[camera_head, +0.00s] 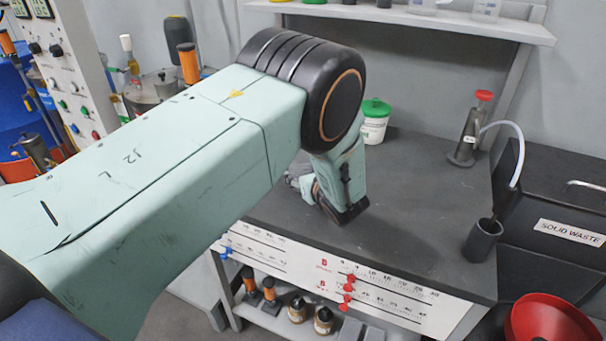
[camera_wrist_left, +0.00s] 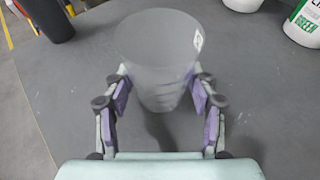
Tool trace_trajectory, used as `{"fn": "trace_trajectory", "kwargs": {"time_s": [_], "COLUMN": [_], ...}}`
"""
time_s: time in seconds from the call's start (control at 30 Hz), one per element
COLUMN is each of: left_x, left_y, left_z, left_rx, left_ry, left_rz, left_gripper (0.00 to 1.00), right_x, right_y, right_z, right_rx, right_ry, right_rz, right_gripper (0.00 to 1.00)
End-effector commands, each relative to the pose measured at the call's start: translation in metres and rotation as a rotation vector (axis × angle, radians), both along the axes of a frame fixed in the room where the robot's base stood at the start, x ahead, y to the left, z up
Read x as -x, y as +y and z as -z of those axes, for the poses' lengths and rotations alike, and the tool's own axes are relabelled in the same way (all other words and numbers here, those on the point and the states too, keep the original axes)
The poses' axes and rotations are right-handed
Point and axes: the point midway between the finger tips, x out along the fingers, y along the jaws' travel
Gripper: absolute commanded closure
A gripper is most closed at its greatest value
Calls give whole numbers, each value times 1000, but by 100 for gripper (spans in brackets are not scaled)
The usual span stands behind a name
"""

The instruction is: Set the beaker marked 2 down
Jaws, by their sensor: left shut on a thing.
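In the left wrist view a grey, see-through beaker (camera_wrist_left: 160,55) stands between the fingers of my left gripper (camera_wrist_left: 158,88), mouth toward the camera. The purple finger pads press on both its sides. A small white label shows at its right rim; I cannot read the number. A dark shadow lies below it on the dark grey bench top (camera_head: 400,200), and I cannot tell whether its base touches. In the head view my left arm hides the beaker and most of the gripper. My right gripper is not in view.
A white tub with a green lid (camera_head: 375,120) stands behind my arm. A pump with a red knob (camera_head: 470,130) and a dark cup (camera_head: 482,240) stand at the bench's right. A dark container (camera_wrist_left: 48,18) is at the wrist view's upper left. The bench middle is clear.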

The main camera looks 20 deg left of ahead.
Motion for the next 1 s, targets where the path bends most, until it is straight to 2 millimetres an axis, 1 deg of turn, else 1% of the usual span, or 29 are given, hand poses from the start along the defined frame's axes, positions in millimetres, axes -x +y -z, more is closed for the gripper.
{"fn": "trace_trajectory", "kwargs": {"time_s": [0.17,0.3,0.33,0.6,0.87,1.0], "left_x": [-1,-1,-1,-1,-1,-1], "left_y": [1,1,1,1,1,1], "left_z": [0,3,4,2,2,-1], "left_rx": [0,0,0,0,0,0], "left_ry": [0,0,1,1,1,1], "left_rz": [0,0,0,0,0,0], "left_gripper": [81,81,42,20,20,20], "right_x": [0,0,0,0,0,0], "right_y": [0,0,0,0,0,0], "right_z": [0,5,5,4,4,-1], "right_rx": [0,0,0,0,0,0], "right_ry": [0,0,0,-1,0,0], "right_rz": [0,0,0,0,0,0], "right_gripper": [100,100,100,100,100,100]}}
